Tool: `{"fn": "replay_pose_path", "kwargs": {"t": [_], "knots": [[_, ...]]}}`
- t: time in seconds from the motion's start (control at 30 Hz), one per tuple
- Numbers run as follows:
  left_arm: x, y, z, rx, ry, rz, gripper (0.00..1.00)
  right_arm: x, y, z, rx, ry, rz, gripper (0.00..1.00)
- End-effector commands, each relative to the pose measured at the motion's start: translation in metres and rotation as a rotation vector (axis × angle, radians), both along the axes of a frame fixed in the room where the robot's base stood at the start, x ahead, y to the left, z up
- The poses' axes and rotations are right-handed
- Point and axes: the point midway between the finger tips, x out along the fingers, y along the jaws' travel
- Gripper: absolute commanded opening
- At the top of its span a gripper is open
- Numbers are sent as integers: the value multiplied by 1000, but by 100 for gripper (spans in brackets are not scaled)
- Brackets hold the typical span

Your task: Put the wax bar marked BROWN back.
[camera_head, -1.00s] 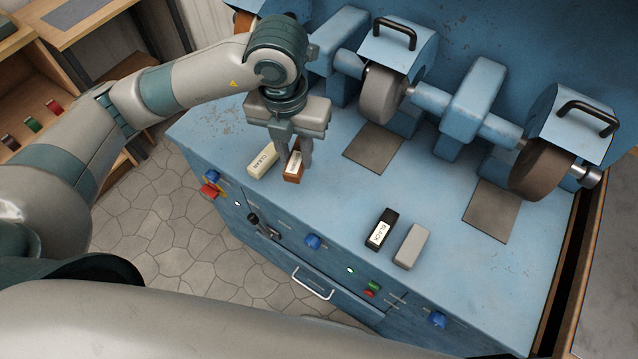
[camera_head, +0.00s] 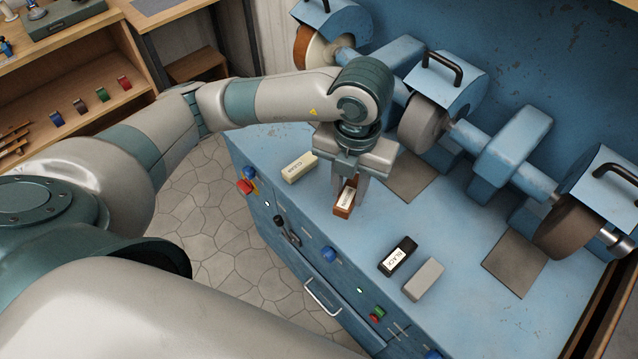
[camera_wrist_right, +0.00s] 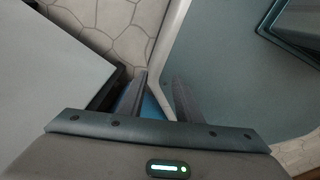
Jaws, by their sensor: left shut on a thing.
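The label's wording is too small to read. The bar is over the blue bench top (camera_head: 450,212), between the cream bar marked CLEAR (camera_head: 299,167) and the black bar marked BLACK (camera_head: 397,256). I cannot tell whether its lower end touches the bench. A grey bar (camera_head: 423,279) lies beside the black one. My right gripper (camera_wrist_right: 160,82) shows in the right wrist view, its fingers apart with nothing between them.
Grinding wheels (camera_head: 424,124) under blue guards stand behind the bars, with dark plates (camera_head: 514,266) on the bench. Switches, a lever (camera_head: 287,232) and a drawer handle (camera_head: 322,298) line the front. A wooden shelf (camera_head: 105,125) with small coloured items stands at left.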

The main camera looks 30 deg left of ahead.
Motion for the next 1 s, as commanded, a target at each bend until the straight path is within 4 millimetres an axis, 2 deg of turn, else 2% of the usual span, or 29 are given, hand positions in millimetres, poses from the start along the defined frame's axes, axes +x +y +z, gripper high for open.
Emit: {"fn": "replay_pose_path", "kwargs": {"t": [0.17, 0.7, 0.83, 1.0], "knots": [[7, 13, -9, 0, 4, 5, 4, 0, -6, 3, -6, 0, -1, 31], [51, 89, -61, 1, 3, 5, 4, 0, -7, 10, -7, -1, -1, 31], [56, 98, -67, 1, 1, 2, 4, 0, -3, 11, -3, 0, -1, 31], [58, 100, -69, 1, -1, 1, 4, 0, 3, 11, 2, 0, -2, 31]]}}
